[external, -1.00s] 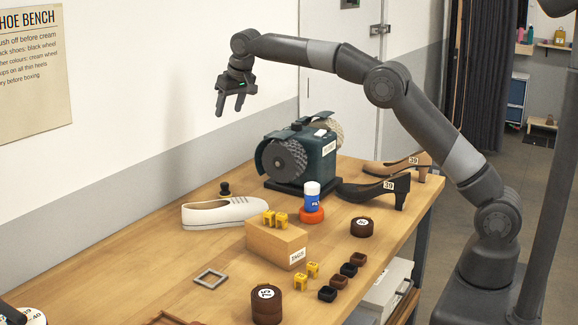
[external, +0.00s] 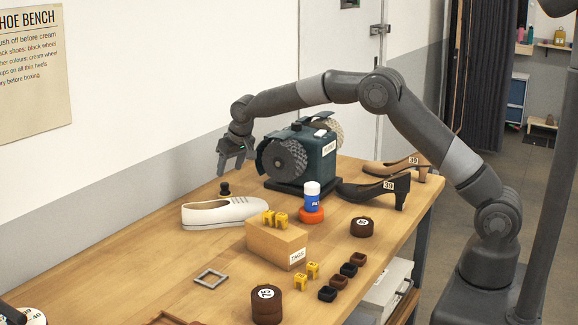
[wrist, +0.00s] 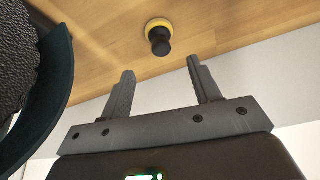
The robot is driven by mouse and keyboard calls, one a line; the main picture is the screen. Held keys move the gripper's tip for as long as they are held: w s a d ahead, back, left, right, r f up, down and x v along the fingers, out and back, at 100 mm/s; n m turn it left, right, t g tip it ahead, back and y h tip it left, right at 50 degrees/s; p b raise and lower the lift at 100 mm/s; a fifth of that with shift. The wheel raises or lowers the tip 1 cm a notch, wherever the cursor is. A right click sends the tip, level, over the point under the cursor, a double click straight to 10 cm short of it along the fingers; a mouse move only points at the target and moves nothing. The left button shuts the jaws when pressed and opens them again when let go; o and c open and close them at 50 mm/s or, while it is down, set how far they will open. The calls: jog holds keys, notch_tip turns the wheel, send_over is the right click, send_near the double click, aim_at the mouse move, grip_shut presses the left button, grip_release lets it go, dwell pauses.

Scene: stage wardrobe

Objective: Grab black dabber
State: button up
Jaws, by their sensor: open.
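The black dabber (external: 225,188) stands upright on the bench behind the white shoe (external: 222,212). In the wrist view the dabber (wrist: 159,38) shows a black knob with a yellow ring at its base. My gripper (external: 235,172) is above the dabber, close to it, with its fingers pointing down. In the wrist view my gripper (wrist: 158,72) is open and empty, and the dabber lies beyond the fingertips, roughly in line with the gap between them. The fingers are apart from the dabber.
The buffing machine (external: 310,160) with its two wheels stands just right of my gripper; its wheel guard (wrist: 50,85) fills the wrist view's left side. The wall (external: 170,110) is close behind.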

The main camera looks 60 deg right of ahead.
aim_at(225, 184)
jog(key=x, duration=0.8)
jog(key=shift+c, duration=0.4)
jog(key=c, duration=1)
